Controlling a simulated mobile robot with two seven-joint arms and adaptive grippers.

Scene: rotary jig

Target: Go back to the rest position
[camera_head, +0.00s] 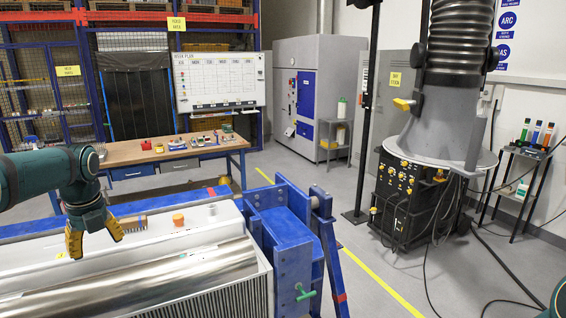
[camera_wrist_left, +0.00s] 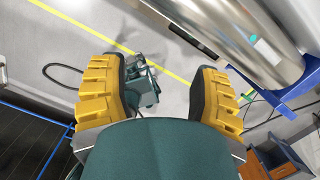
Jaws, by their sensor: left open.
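My left gripper (camera_head: 95,238) hangs over the left part of the light-coloured jig bed in the head view. Its yellow fingers are spread, with nothing between them. In the left wrist view, the open left gripper (camera_wrist_left: 155,95) shows two separate yellow padded fingers with grey floor beyond. The shiny metal cylinder (camera_head: 140,275) lies along the jig in front of the gripper, and its end (camera_wrist_left: 265,40) shows in the wrist view. The blue jig frame (camera_head: 282,245) stands at the cylinder's right end. My right gripper is outside both views.
A brush (camera_head: 133,224) and an orange-topped item (camera_head: 178,220) sit on the jig's back ledge, right of my left gripper. A wooden workbench (camera_head: 172,153) with small items stands behind. A black welding unit (camera_head: 405,205) with cables stands right.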

